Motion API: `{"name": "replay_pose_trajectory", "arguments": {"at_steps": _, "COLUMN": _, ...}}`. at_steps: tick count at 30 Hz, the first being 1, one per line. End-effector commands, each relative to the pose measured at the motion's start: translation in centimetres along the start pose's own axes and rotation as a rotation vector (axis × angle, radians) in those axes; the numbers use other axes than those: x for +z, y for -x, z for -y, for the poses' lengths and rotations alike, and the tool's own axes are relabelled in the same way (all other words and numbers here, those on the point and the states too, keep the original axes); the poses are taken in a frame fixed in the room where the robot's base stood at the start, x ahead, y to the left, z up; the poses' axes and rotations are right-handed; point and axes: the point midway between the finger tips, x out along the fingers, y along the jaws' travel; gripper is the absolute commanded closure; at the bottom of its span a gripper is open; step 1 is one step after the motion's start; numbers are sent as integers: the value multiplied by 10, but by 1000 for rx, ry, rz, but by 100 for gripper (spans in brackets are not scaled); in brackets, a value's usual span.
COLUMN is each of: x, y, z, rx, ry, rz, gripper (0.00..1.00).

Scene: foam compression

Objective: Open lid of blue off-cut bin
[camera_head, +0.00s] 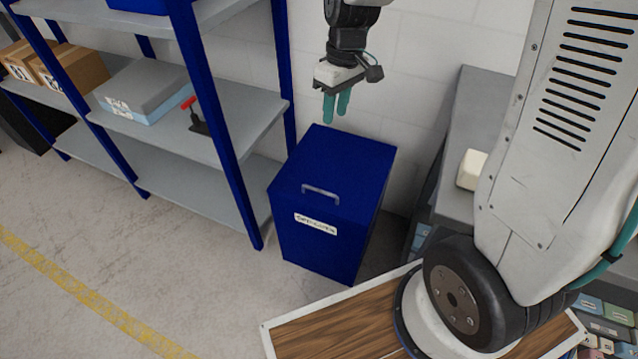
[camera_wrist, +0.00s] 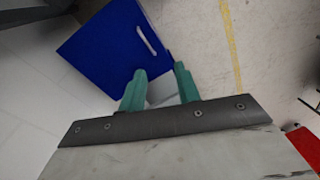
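The blue off-cut bin (camera_head: 322,240) stands on the floor against the wall, with a white label on its front. Its lid (camera_head: 345,160) is closed and has a grey bar handle (camera_head: 320,193) near the front edge. The lid (camera_wrist: 110,45) and its handle (camera_wrist: 147,40) also show in the wrist view. My gripper (camera_head: 336,120) hangs above the back of the lid, apart from it and away from the handle. Its two green fingers (camera_wrist: 160,85) are spread with a gap between them, and nothing is held.
A blue-framed shelf unit (camera_head: 215,125) stands close on the left, with boxes, a grey-and-blue stack (camera_head: 145,92) and a red-handled tool (camera_head: 195,118). A grey bench (camera_head: 465,120) with a pale block (camera_head: 471,170) is on the right. Floor in front of the bin is clear.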

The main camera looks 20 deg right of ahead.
Motion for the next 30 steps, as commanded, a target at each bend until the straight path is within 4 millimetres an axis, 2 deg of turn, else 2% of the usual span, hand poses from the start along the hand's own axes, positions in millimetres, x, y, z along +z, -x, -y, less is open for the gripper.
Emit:
{"name": "replay_pose_trajectory", "arguments": {"at_steps": 1, "x": -10, "y": -20, "z": -8, "rx": -12, "ry": 22, "rz": 14, "gripper": 67}}
{"name": "replay_pose_trajectory", "arguments": {"at_steps": 5, "x": -33, "y": -65, "z": -26, "rx": -32, "ry": 84, "rz": 26, "gripper": 67}}
{"name": "replay_pose_trajectory", "arguments": {"at_steps": 9, "x": -51, "y": -120, "z": -42, "rx": -52, "ry": 151, "rz": 41, "gripper": 67}}
{"name": "replay_pose_trajectory", "arguments": {"at_steps": 15, "x": -66, "y": -198, "z": -60, "rx": -74, "ry": 236, "rz": 58, "gripper": 67}}
{"name": "replay_pose_trajectory", "arguments": {"at_steps": 18, "x": -68, "y": -228, "z": -66, "rx": -81, "ry": 268, "rz": 64, "gripper": 67}}
{"name": "replay_pose_trajectory", "arguments": {"at_steps": 21, "x": -69, "y": -247, "z": -69, "rx": -85, "ry": 289, "rz": 68, "gripper": 67}}
{"name": "replay_pose_trajectory", "arguments": {"at_steps": 30, "x": -67, "y": -281, "z": -69, "rx": -89, "ry": 304, "rz": 72, "gripper": 67}}
